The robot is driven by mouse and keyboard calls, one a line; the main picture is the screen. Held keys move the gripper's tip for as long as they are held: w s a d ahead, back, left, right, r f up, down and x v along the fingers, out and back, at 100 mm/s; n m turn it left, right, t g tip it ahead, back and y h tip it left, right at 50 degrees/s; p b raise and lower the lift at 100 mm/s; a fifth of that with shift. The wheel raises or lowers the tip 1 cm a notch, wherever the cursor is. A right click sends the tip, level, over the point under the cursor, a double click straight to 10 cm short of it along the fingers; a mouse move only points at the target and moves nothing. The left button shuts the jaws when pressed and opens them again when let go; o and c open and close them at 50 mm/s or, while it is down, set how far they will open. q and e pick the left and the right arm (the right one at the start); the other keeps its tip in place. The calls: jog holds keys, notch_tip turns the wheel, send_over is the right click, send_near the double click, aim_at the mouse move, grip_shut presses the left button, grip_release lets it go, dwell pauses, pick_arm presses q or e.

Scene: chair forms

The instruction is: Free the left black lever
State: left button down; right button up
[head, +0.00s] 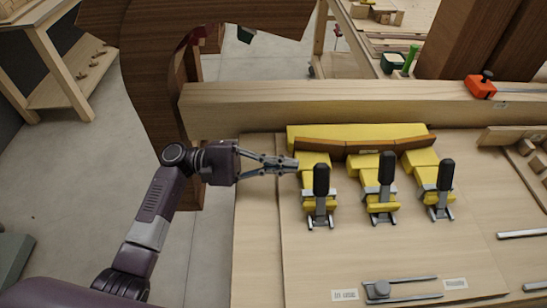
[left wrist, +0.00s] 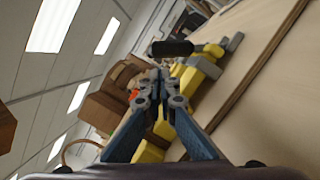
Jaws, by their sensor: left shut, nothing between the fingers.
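The left black lever (head: 321,180) stands upright on the leftmost yellow toggle clamp (head: 318,207) on the wooden board. My left gripper (head: 294,164) comes in from the left, shut and empty, with its fingertips just left of the lever's top and close to the yellow block behind. In the left wrist view the gripper (left wrist: 160,78) shows shut, with a black lever (left wrist: 171,48) beyond its tips. Whether the fingertips touch anything is unclear. My right gripper is not in view.
Two more clamps with black levers, the middle (head: 387,168) and right (head: 446,175), stand in line to the right. A curved brown wooden piece (head: 365,145) lies against the yellow form (head: 355,131). The board front (head: 340,265) is mostly clear.

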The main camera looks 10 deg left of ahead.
aim_at(321, 188)
pick_arm(q)
jog(key=d, duration=0.2)
jog(key=d+p, duration=0.1)
jog(key=shift+d+r, duration=0.3)
jog(key=shift+d, duration=0.25)
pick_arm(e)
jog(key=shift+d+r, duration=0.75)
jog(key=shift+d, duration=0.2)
pick_arm(q)
jog(key=shift+d, duration=0.15)
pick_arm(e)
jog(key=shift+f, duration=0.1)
